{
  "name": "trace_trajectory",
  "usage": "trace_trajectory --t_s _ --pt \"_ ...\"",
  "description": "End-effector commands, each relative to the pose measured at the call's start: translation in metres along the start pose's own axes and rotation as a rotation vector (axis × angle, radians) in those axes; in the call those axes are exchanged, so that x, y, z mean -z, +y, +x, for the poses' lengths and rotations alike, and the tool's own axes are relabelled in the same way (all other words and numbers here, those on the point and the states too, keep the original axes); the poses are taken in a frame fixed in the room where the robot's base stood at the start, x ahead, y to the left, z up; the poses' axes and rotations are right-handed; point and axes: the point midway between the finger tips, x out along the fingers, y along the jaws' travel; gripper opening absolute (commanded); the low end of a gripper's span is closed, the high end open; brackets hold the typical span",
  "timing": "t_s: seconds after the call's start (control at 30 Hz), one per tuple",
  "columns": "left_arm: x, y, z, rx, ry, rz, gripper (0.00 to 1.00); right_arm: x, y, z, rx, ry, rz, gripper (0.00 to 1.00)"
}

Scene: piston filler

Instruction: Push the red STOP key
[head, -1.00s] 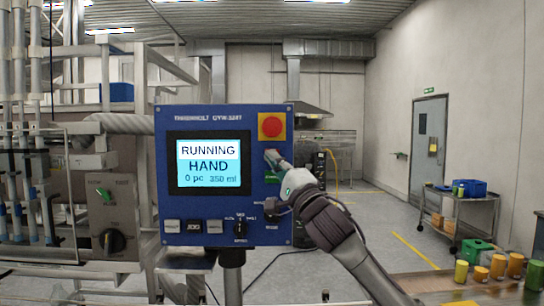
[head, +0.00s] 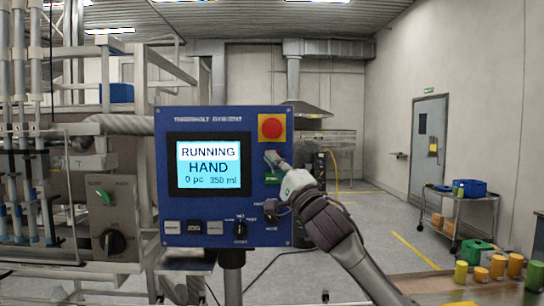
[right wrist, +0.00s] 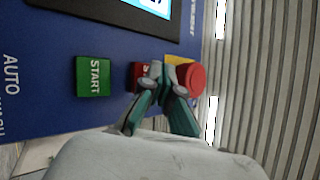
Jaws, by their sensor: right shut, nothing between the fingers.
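The red STOP key (right wrist: 135,76) shows in the right wrist view on the blue panel, between the green START key (right wrist: 92,76) and the red mushroom button. My right gripper (right wrist: 161,80) is shut and empty. Its fingertips cover part of the STOP key and its lettering; I cannot tell whether they touch it. In the head view my right gripper (head: 272,158) is at the panel's right side, below the red mushroom button (head: 271,128), and hides the STOP key. The screen (head: 209,165) reads RUNNING, HAND, 350 ml. My left gripper is not in view.
The red mushroom button sits on a yellow plate (head: 262,138) close above my right fingertips. Several keys and a selector knob (head: 240,230) line the panel's lower edge. A cart (head: 458,212) and several coloured jars (head: 497,266) stand at the right.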

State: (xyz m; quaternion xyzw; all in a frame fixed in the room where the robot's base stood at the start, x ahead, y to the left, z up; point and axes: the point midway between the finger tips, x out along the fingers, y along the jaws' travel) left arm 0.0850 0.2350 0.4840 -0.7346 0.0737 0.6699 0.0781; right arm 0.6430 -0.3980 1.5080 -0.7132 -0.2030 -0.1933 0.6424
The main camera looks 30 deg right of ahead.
Motion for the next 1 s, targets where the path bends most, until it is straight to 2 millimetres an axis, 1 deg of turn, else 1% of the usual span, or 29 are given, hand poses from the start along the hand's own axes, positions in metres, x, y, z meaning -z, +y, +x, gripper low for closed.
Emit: trace_trajectory --t_s 1.0 --pt "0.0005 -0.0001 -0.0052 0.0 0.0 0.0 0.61 0.0042 0.0042 0.006 -0.001 0.0 -0.001 0.0"
